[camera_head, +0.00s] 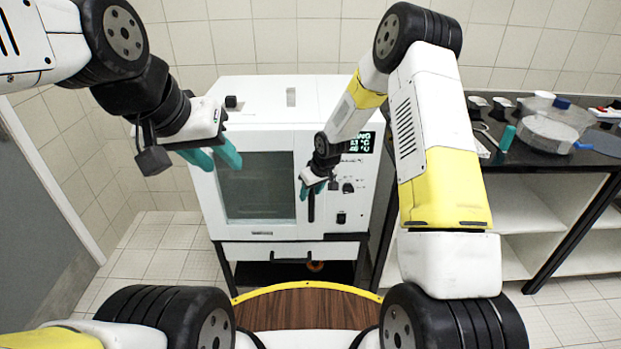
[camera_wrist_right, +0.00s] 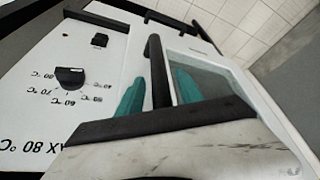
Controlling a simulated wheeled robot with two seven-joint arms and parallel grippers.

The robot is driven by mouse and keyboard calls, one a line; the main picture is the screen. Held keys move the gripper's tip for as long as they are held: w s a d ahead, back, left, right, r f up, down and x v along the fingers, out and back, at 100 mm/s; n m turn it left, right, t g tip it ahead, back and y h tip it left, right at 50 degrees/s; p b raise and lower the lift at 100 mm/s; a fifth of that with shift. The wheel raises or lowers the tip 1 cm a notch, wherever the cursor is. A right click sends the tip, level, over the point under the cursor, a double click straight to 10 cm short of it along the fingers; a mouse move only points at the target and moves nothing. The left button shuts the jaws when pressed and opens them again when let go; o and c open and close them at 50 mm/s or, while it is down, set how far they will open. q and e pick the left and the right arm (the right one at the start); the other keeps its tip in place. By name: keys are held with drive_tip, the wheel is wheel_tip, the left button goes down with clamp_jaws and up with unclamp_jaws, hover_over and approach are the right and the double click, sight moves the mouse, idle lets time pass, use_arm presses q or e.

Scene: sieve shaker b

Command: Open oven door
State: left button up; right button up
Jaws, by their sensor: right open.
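The oven (camera_head: 330,92) is a white box in the middle of the head view. Its door (camera_head: 257,190) has a dark glass window and appears closed. The black upright door handle (camera_head: 311,206) is at the door's right side; it also shows in the right wrist view (camera_wrist_right: 158,72). My right gripper (camera_head: 314,188) is at the handle. In the wrist view its teal fingers (camera_wrist_right: 158,96) are open, one on either side of the handle, with gaps visible. My left gripper (camera_head: 214,157) is open and empty in front of the door's upper left.
The control panel (camera_head: 352,180) with a dial and green display is right of the handle. A black handle bar (camera_head: 290,258) runs below the door. A dark counter (camera_head: 540,150) with bowls and a teal bottle stands at the right. A grey door is at far left.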

clamp_jaws()
idle(1.4)
